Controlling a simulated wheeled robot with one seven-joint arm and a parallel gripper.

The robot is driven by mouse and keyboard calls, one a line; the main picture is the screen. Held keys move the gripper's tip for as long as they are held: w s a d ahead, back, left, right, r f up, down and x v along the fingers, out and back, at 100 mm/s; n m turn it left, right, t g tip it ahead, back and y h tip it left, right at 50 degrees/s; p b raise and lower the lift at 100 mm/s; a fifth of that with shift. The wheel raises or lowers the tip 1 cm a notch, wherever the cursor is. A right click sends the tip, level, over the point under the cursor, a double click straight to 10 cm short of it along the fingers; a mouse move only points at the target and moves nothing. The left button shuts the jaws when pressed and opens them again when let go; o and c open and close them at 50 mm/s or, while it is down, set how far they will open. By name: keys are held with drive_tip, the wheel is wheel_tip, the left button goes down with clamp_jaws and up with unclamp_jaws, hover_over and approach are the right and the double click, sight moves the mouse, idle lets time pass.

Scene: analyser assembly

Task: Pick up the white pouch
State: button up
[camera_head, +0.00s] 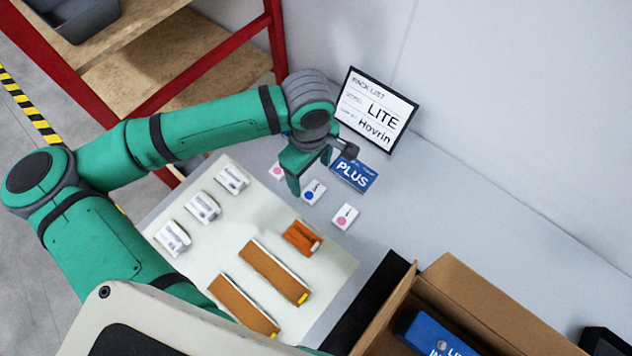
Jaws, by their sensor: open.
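Three small white pouches lie on the grey table under and beside my gripper. One has a blue dot (314,192), one to its right has a pink dot (345,216), and one to its left has a pink dot (277,171) and is partly hidden by my gripper. The view does not tell which one the task means. My gripper (310,174) is open, with its fingers pointing down close to the blue-dot pouch. Nothing shows between the fingers. Its exact height above the table is hard to tell.
A pale mat (225,247) holds white blocks (202,207), an orange block (303,238) and brown strips (273,271). An open cardboard box (480,290) stands at lower right.

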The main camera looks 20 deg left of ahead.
sight(311, 190)
drive_tip(key=shift+w+a+f, duration=0.1)
drive_tip(key=shift+w+f, duration=0.05)
drive_tip(key=shift+f, duration=2.3)
drive_tip(key=shift+w+f, duration=0.1)
drive_tip(key=shift+f, duration=2.3)
drive_tip(key=shift+c, duration=0.5)
drive_tip(key=shift+w, duration=0.1)
drive_tip(key=c, duration=1)
drive_tip(key=shift+a, duration=0.1)
